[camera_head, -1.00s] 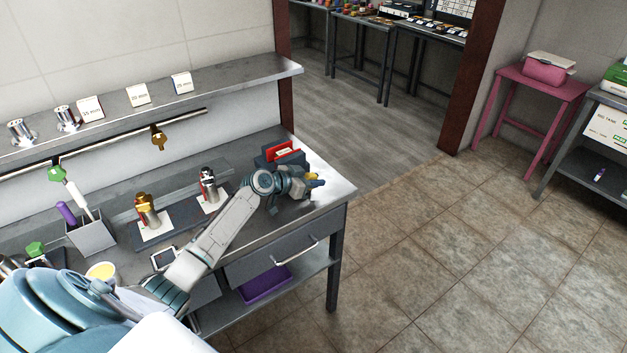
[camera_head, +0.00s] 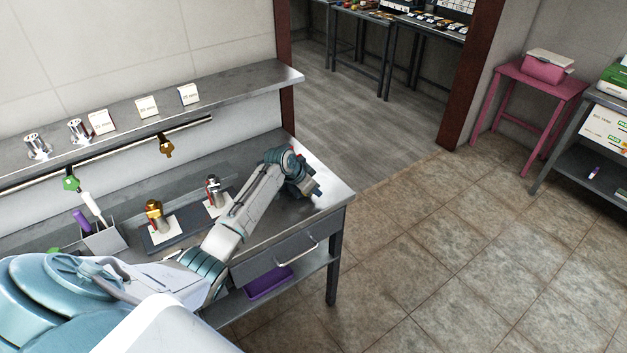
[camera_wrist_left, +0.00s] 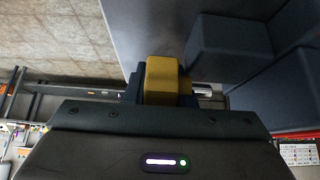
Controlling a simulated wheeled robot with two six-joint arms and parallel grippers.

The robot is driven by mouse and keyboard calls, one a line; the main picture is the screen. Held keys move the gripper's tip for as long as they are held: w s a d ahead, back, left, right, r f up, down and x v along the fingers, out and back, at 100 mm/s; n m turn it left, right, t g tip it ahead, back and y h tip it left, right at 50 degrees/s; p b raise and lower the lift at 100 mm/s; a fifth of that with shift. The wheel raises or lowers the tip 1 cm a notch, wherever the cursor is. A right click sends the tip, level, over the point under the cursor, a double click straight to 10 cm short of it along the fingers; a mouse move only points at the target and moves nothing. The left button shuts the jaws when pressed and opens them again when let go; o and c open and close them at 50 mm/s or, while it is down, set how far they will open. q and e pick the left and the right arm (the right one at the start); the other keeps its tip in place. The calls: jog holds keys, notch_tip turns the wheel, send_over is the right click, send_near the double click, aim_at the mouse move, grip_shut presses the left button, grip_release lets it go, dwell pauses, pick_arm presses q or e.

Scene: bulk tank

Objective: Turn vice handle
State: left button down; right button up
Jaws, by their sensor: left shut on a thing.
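My left gripper (camera_head: 312,190) is at the right end of the steel bench, where the arm and wrist hide most of the vice in the head view. In the left wrist view a yellow block, the vice handle's grip (camera_wrist_left: 164,80), sits between the fingertips, and the left gripper (camera_wrist_left: 160,92) is shut on it. The dark blue vice body (camera_wrist_left: 230,50) stands just beyond and to the right, with a red part (camera_wrist_left: 295,134) at the right edge. The handle's far side is hidden. My right gripper is in neither view.
The steel bench (camera_head: 335,186) has a drawer with a bar handle (camera_head: 290,258). Two metal fittings, one gold (camera_head: 157,213) and one silver (camera_head: 213,190), stand left of my forearm. A shelf (camera_head: 235,88) runs along the wall. Tiled floor (camera_head: 450,260) is clear at right.

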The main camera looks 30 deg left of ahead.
pick_arm(q)
jog(key=g+p, duration=0.1)
jog(key=g, duration=0.1)
jog(key=shift+s+g+y, duration=0.15)
jog(key=shift+g+y, duration=0.15)
jog(key=shift+y, duration=0.1)
jog(key=shift+s+a+f+g+y+p, duration=0.15)
jog(key=shift+g+y+p, duration=0.15)
jog(key=shift+g, duration=0.35)
jog(key=shift+s+d+f+g+y+p, duration=0.1)
jog(key=shift+f+g+y+p, duration=0.15)
jog(key=shift+g, duration=0.4)
jog(key=c, duration=1.3)
grip_release()
jog(key=shift+o, duration=0.5)
jog(key=shift+r, duration=0.2)
